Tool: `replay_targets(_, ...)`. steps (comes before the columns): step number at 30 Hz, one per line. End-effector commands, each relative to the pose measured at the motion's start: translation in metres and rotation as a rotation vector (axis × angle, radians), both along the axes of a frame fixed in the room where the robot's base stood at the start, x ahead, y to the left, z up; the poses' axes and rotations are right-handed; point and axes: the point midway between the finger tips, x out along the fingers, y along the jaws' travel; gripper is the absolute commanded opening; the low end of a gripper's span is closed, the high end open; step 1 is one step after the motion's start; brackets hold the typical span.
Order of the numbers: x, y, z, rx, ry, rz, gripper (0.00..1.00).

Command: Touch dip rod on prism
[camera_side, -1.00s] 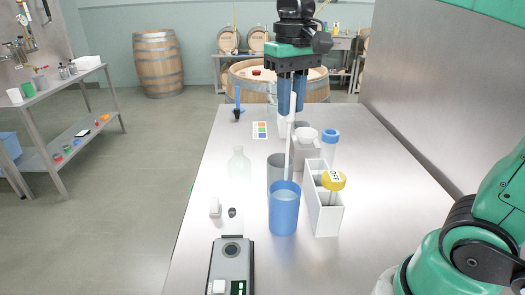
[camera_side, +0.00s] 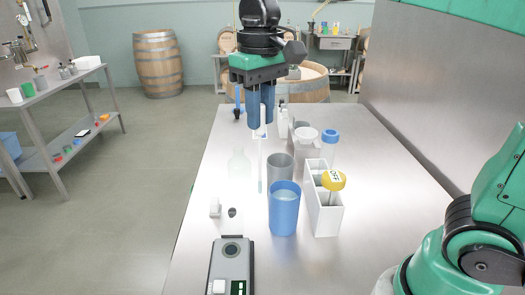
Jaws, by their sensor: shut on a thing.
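My gripper (camera_side: 261,127) is shut on the thin, pale dip rod (camera_side: 260,160), which hangs upright below its blue fingers. The rod's lower end looks bluish and hangs left of the blue cup (camera_side: 284,213), apart from it. The prism seems to be the round dark window (camera_side: 231,250) on top of the grey instrument (camera_side: 231,272) at the front of the table. The rod tip is behind and right of this window in the picture, not touching it. A raised plate with a dark oval (camera_side: 232,214) stands just behind the instrument.
A grey cup (camera_side: 280,173) stands behind the blue cup. A white rack (camera_side: 324,207) holds a yellow-capped item (camera_side: 333,181) on the right. The steel table (camera_side: 390,215) is clear farther right.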

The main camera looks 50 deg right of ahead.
Motion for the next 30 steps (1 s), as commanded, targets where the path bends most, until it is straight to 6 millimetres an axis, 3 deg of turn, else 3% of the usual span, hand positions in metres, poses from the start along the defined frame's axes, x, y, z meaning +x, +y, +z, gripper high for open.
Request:
replay_targets(3, 0.003, 0.039, -0.017, 0.000, 0.000, 0.155, 0.00)
replay_targets(9, -0.001, 0.073, -0.033, 0.000, 0.000, 0.294, 0.00)
replay_targets(22, -0.001, 0.075, -0.036, 0.000, 0.000, 0.303, 0.00)
replay_targets(30, -0.001, 0.075, -0.053, 0.000, 0.000, 0.302, 0.00)
